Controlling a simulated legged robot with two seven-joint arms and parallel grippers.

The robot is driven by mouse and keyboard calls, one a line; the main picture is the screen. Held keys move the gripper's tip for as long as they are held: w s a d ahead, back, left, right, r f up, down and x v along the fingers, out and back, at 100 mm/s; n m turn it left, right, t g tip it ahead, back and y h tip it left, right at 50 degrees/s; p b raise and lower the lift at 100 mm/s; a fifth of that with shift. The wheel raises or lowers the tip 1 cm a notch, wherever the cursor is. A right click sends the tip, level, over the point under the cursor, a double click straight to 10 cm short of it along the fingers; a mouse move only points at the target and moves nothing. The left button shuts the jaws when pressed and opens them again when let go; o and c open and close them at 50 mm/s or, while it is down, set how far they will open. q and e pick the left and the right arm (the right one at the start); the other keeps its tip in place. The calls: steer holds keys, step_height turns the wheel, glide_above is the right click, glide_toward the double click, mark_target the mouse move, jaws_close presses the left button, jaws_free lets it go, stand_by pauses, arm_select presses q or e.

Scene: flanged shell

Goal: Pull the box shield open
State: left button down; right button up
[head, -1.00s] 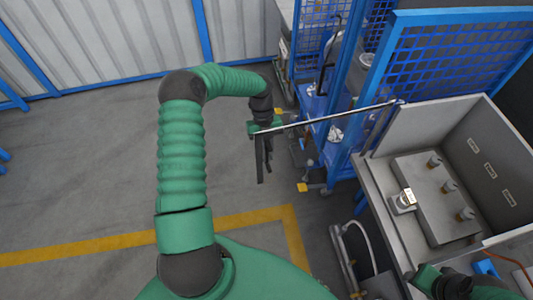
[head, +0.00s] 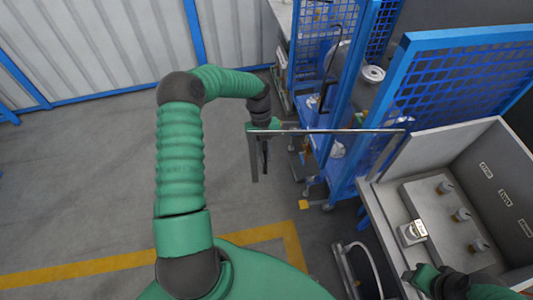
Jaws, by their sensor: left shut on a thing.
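The grey box (head: 388,226) stands at the right, its inside open to view. The shield (head: 340,131) looks like a thin metal-edged bar, seen nearly edge-on. It runs level from the box's back left corner out to my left gripper. My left gripper (head: 260,152) is shut on the shield's left end, with its fingers pointing down over the floor. My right gripper (head: 425,280) is low at the right, by the box's front edge. Its fingers are too small and hidden to read.
A blue mesh fence (head: 465,65) stands behind the box. A blue-framed rack (head: 335,90) stands left of it. Floor (head: 90,190) at the left is clear.

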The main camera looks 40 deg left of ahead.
arm_select(q)
steer(key=c, duration=1.5)
jaws_free()
steer(key=shift+s+a+r, duration=0.1)
steer(key=shift+s+a, duration=0.05)
steer(key=shift+a, duration=0.05)
steer(key=shift+o, duration=0.5)
steer(key=shift+s+a, duration=0.1)
steer(key=shift+w+a+r, duration=0.1)
steer(key=shift+w+r, duration=0.1)
steer(key=shift+w, duration=0.05)
steer(key=b+v, duration=0.3)
steer(key=v, duration=1.3)
steer(key=shift+s+a, duration=0.15)
arm_select(e)
steer(key=f, duration=0.2)
steer(key=shift+s+a+f, duration=0.15)
steer(key=shift+a+f, duration=0.05)
steer(key=shift+f, duration=0.2)
arm_select(q)
steer(key=shift+r, duration=0.15)
